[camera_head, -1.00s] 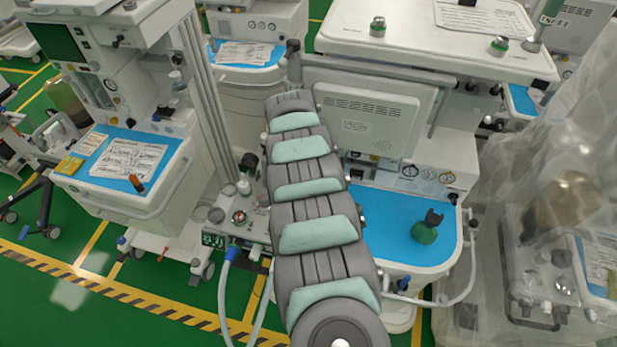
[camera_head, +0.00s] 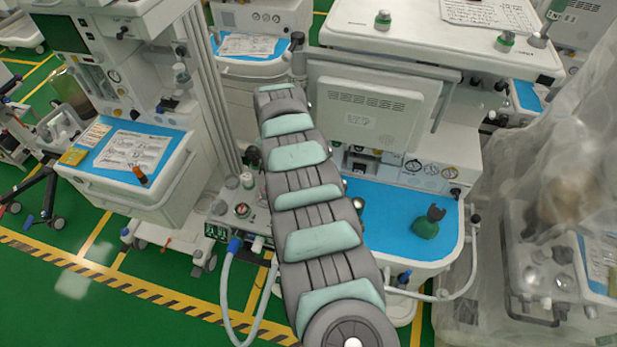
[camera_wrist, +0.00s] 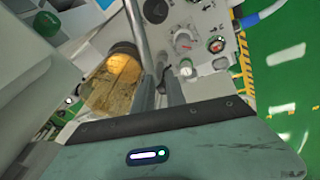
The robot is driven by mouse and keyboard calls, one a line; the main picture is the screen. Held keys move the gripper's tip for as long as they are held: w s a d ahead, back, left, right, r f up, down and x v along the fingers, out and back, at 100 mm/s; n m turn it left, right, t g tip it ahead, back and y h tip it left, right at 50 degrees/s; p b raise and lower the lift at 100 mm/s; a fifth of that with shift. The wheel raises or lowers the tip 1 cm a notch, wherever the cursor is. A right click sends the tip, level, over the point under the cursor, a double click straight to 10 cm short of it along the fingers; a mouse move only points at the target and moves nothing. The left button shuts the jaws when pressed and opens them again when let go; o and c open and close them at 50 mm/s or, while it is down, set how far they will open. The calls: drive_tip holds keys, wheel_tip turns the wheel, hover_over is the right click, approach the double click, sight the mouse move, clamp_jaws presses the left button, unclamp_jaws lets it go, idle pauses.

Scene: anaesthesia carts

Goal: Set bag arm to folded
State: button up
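A thin grey metal tube, which looks like the bag arm (camera_wrist: 137,38), runs down from the top edge of the wrist view to the fingertips of my gripper (camera_wrist: 160,78). The two dark fingers stand close together with a narrow gap. The tube's lower end meets or passes behind the left finger; I cannot tell whether it is gripped. In the head view my own arm hides the gripper and the tube.
An amber canister (camera_wrist: 115,78) is just left of the fingers. A panel with a dial (camera_wrist: 184,41) lies beyond them. In the head view, a cart with a blue worktop (camera_head: 385,220) stands right of my arm and another cart (camera_head: 140,150) left.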

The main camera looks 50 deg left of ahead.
drive_tip(key=s+a+y, duration=0.1)
drive_tip(key=s+a, duration=0.1)
drive_tip(key=a, duration=0.2)
drive_tip(key=s+a+y, duration=0.2)
drive_tip(key=a, duration=0.2)
drive_tip(key=s+a+y+p, duration=0.1)
drive_tip(key=s+a+y, duration=0.1)
drive_tip(key=a, duration=0.3)
drive_tip(key=shift+s+r+g, duration=0.2)
drive_tip(key=shift+s+g, duration=0.1)
drive_tip(key=shift+s, duration=0.2)
clamp_jaws()
drive_tip(key=s+a+r+m+t+y+p, duration=0.25)
drive_tip(key=a+r+y, duration=0.2)
drive_tip(key=a, duration=0.25)
drive_tip(key=s+d+f+m+t+h+p, duration=0.1)
drive_tip(key=d+f+m+t+h, duration=0.35)
drive_tip(key=d, duration=0.65)
drive_tip(key=d+f+m+t+h+p, duration=0.1)
drive_tip(key=d+f+m+t+h, duration=0.4)
drive_tip(key=d, duration=0.6)
drive_tip(key=s+d+f+m+t+h+p, duration=0.1)
drive_tip(key=d+f+m+t, duration=0.15)
drive_tip(key=d+m, duration=0.65)
drive_tip(key=w+f+n, duration=0.2)
drive_tip(key=w, duration=1.1)
drive_tip(key=shift+w+f+p, duration=0.35)
drive_tip(key=shift+w+f, duration=0.05)
drive_tip(key=shift+d, duration=0.1)
